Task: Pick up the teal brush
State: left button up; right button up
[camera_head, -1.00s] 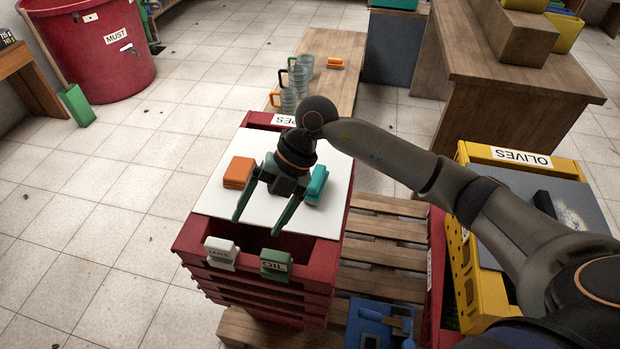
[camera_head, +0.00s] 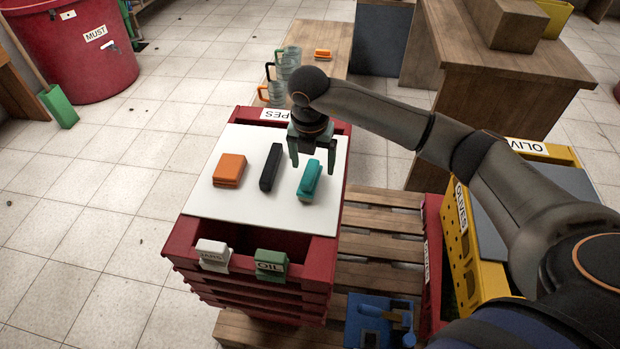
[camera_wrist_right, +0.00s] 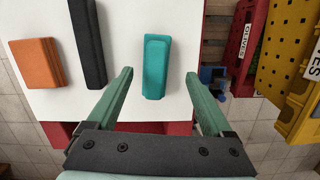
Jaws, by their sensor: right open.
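The teal brush (camera_head: 310,181) lies on a white board on top of the red crate stack, at the right of a row of three. My right gripper (camera_head: 312,168) is open and empty, just behind and above the brush in the head view. In the right wrist view the teal brush (camera_wrist_right: 156,66) lies ahead of the open fingers (camera_wrist_right: 160,88), between their lines and apart from both. My left gripper is not in view.
A black brush-like block (camera_head: 270,168) and an orange one (camera_head: 229,170) lie left of the teal brush on the white board (camera_head: 235,206). White and green clips (camera_head: 271,264) hang on the crate's front rim. Yellow crates (camera_head: 470,238) stand to the right.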

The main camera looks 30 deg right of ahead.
aim_at(310, 171)
jog(key=f, duration=0.4)
jog(key=shift+w+a+f, duration=0.15)
jog(key=shift+w+f, duration=0.1)
jog(key=shift+f, duration=0.1)
grip_shut()
dwell(0.4)
